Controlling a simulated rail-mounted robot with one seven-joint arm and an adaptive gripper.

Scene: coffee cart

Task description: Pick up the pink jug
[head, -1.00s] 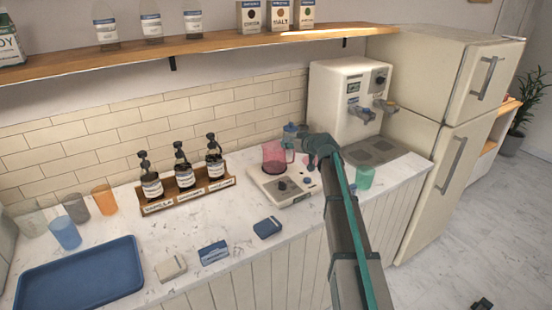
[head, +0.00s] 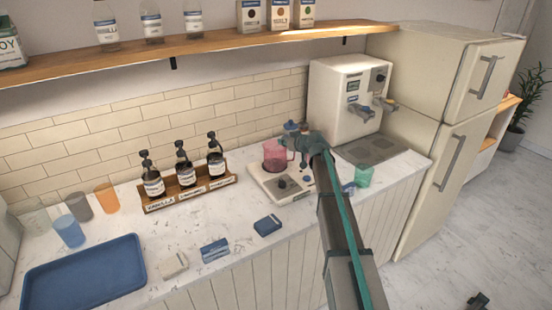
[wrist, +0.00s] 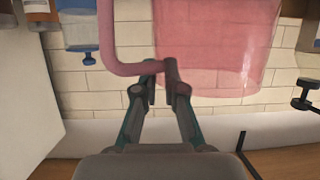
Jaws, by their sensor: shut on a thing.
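The pink jug (head: 275,156) is translucent and stands upright at the white appliance with a dark knob (head: 281,184) on the counter. I cannot tell whether its base touches the appliance. My gripper (head: 288,143) reaches it from the right, on the handle side. In the wrist view, the jug's body (wrist: 215,45) fills the upper right and its pink handle (wrist: 107,40) runs down to my fingertips (wrist: 160,75). The fingers are shut on the handle. My wrist hides part of the counter behind the jug.
A wooden rack (head: 188,193) with pump bottles stands to the left. A coffee machine (head: 350,95) is behind to the right, and a green cup (head: 363,176) is right of my arm. A blue-lidded container (head: 291,128) stands close behind the jug. The front counter holds small boxes and a blue tray (head: 82,270).

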